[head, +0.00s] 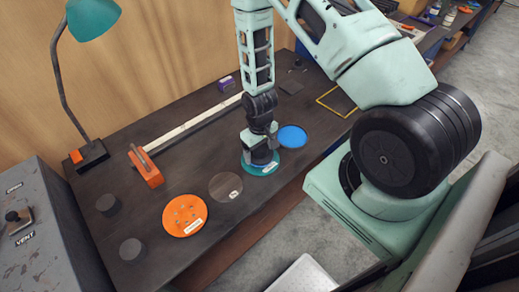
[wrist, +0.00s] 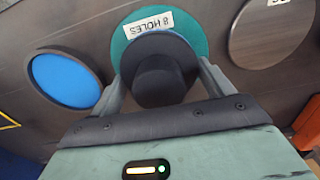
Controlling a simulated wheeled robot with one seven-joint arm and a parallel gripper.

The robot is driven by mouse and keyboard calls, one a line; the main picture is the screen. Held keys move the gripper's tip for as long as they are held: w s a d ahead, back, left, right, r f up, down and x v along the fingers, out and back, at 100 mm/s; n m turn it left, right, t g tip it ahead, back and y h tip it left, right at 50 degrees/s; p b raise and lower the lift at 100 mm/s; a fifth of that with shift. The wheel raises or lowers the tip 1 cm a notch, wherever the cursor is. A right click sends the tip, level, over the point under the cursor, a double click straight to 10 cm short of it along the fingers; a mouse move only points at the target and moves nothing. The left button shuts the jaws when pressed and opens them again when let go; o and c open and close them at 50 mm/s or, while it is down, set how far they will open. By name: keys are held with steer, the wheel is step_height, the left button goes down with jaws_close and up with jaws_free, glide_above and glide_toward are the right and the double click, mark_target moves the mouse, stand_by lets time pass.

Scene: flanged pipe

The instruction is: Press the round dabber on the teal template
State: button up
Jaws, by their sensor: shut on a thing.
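My gripper (head: 260,143) is shut on the round dabber (wrist: 163,72), a dark, knobbed disc, with one finger on each side of it. The dabber is over the teal template (head: 271,169), a round disc with a white label on its front edge. In the wrist view, the teal template (wrist: 196,24) shows around the far side of the dabber, and its label is upside down. The dabber covers the template's middle. I cannot tell whether the dabber touches the template.
A blue disc (head: 292,136) lies close to the right. A brown disc (head: 226,187) and an orange template (head: 185,215) lie to the left.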

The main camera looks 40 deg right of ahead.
steer(key=shift+f+b, duration=0.55)
steer(key=shift+f, duration=0.1)
stand_by(1.5)
steer(key=shift+r, duration=0.15)
steer(key=shift+r+p, duration=2.5)
steer(key=shift+r, duration=0.95)
